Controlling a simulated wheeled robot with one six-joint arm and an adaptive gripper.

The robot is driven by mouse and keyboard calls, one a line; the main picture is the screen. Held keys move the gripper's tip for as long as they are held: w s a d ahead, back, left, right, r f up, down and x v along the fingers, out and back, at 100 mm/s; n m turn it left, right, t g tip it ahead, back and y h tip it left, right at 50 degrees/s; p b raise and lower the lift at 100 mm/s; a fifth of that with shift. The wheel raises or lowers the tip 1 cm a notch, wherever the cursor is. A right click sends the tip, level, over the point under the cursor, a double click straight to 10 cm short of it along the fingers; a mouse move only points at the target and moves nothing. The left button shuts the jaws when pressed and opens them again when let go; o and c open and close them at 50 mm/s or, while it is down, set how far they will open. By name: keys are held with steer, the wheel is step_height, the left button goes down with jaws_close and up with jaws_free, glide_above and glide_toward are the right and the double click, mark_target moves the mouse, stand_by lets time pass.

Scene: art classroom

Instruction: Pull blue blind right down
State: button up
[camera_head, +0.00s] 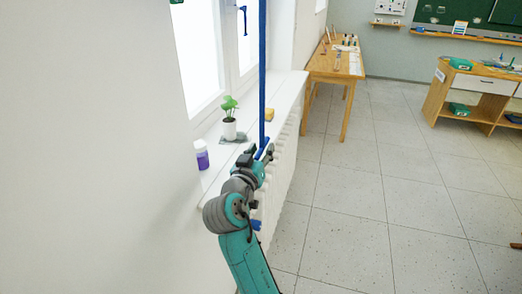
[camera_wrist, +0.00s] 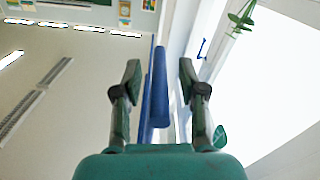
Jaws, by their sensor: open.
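The blue blind (camera_head: 262,75) shows edge-on as a narrow vertical strip in front of the window in the head view. Its lower end is close to my gripper (camera_head: 264,153), above the windowsill's front edge. In the wrist view, my gripper (camera_wrist: 160,70) has its two fingers apart, and the blind's blue lower part (camera_wrist: 159,88) lies between them. There are gaps on both sides, and I see no clear contact. The top of the blind is out of view.
The white windowsill (camera_head: 284,92) carries a potted plant (camera_head: 229,128), a purple bottle (camera_head: 202,156) and a yellow sponge-like block (camera_head: 269,115). A white radiator (camera_head: 283,165) is below. A wooden table (camera_head: 325,68) stands farther back.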

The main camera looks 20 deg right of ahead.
steer(key=shift+w+d, duration=0.15)
jaws_close()
step_height(320, 180, down, 10)
stand_by(0.5)
jaws_free()
